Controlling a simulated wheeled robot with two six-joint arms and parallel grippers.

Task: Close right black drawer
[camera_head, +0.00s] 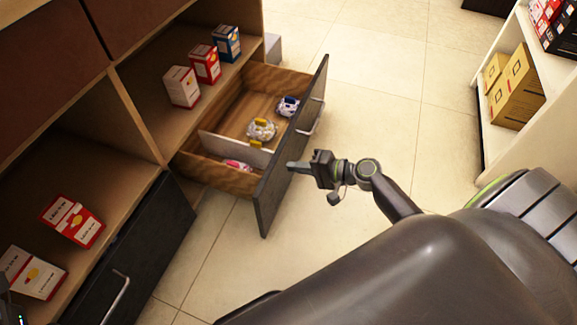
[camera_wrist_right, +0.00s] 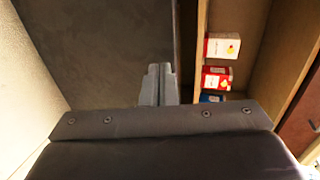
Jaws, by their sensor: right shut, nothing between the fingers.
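The right black drawer stands pulled out from the shelf unit, its dark front panel (camera_head: 272,190) facing right in the head view. Its wooden inside holds several small packets (camera_head: 262,130) and a white divider. A bar handle (camera_head: 316,118) is on the upper part of the front. My right gripper (camera_head: 292,165) is shut and empty, its tips at the outer face of the front panel; I cannot tell whether they touch. In the right wrist view the closed fingers (camera_wrist_right: 158,82) point at the dark panel (camera_wrist_right: 110,50). My left gripper is not clearly visible; only a dark piece shows at the lower left edge.
A second black drawer (camera_head: 150,245) at the lower left has a bar handle. Boxes (camera_head: 205,65) stand on the shelf behind the open drawer, more (camera_head: 70,220) at the left. A white shelf (camera_head: 540,100) with cartons is at the right. The tiled floor (camera_head: 400,90) between is clear.

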